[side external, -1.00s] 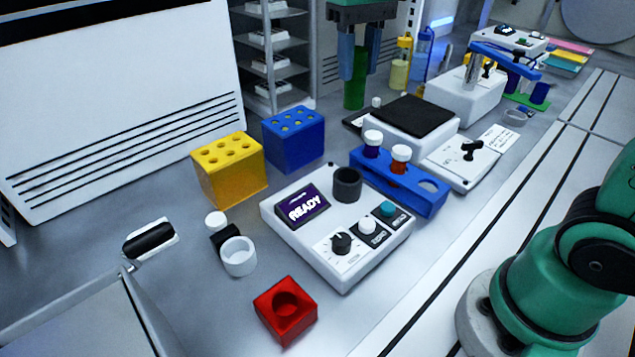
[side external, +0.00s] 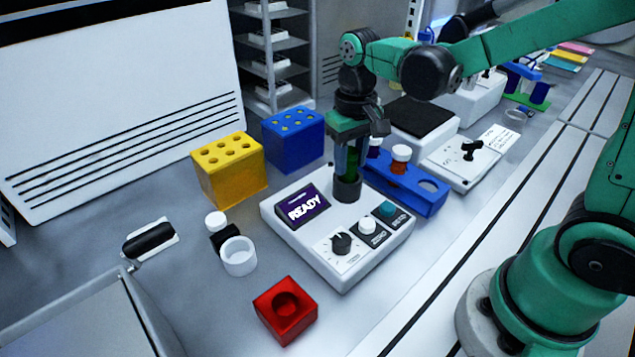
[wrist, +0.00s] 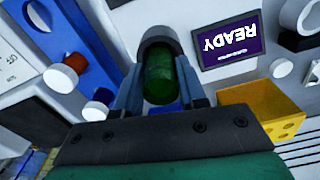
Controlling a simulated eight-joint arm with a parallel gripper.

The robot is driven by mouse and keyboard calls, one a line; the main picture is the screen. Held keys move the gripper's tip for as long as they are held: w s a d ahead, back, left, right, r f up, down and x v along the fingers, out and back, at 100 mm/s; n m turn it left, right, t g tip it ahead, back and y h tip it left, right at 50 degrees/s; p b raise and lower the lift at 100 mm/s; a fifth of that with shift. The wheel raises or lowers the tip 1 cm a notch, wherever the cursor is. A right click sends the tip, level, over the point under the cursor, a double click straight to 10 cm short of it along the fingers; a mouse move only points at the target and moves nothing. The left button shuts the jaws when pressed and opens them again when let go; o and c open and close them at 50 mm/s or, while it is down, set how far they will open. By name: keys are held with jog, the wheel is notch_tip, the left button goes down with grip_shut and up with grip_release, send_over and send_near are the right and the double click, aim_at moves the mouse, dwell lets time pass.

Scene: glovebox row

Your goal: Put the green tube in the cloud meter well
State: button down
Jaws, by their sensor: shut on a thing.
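The green tube (side external: 352,163) is upright between the fingers of my gripper (side external: 350,170), directly over the dark round well (side external: 347,190) of the white meter (side external: 285,225). The meter's screen reads READY. My gripper is shut on the tube, with its fingertips close to the well's rim. In the wrist view the tube (wrist: 160,78) lines up with the well (wrist: 160,36), and its far end meets the well's mouth. The tube's lower end is hidden, so I cannot tell how deep it sits in the well.
A blue rack (side external: 425,190) with white-capped tubes stands close to the right of the well. A yellow block (side external: 232,180) and a blue block (side external: 293,140) with holes stand behind left. A red block (side external: 285,310) and a white ring (side external: 238,257) lie in front.

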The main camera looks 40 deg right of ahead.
jog(key=shift+f, duration=0.3)
jog(key=shift+f, duration=0.1)
jog(key=c, duration=0.5)
grip_release()
notch_tip(320, 180, up, 12)
jog(key=s+f+n+t, duration=0.2)
jog(key=s+f+t, duration=0.2)
jog(key=f+t, duration=0.2)
jog(key=shift+s+a+f+t, duration=0.15)
jog(key=shift+s+a+t, duration=0.15)
jog(key=shift+t, duration=0.3)
